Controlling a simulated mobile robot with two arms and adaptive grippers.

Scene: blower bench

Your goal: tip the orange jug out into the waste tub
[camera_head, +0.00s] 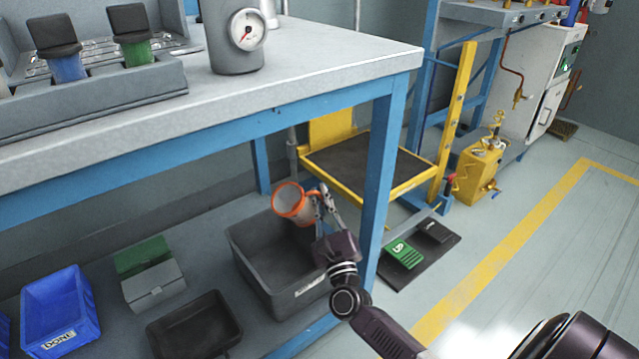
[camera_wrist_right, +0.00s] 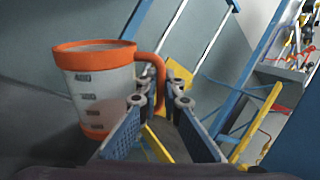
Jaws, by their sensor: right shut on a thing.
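The orange jug (camera_head: 308,211) has a whitish body with an orange rim, base and handle. It is tilted over the back of the grey waste tub (camera_head: 262,283), its mouth turned left and towards the head camera. My right gripper (camera_head: 324,203) is shut on the jug's handle, on the jug's right side. The right wrist view shows the jug (camera_wrist_right: 100,92) beside the fingers (camera_wrist_right: 160,97), with dark marks on its side. I cannot tell whether anything is in the jug or flowing from it. My left gripper is not in view.
The tub stands on the lower shelf under the bench (camera_head: 330,62), beside a blue bench leg (camera_head: 384,165). A black tray (camera_head: 195,330), a grey box with a green back (camera_head: 152,285) and a blue bin (camera_head: 60,310) lie left. A yellow platform frame (camera_head: 400,188) stands behind right.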

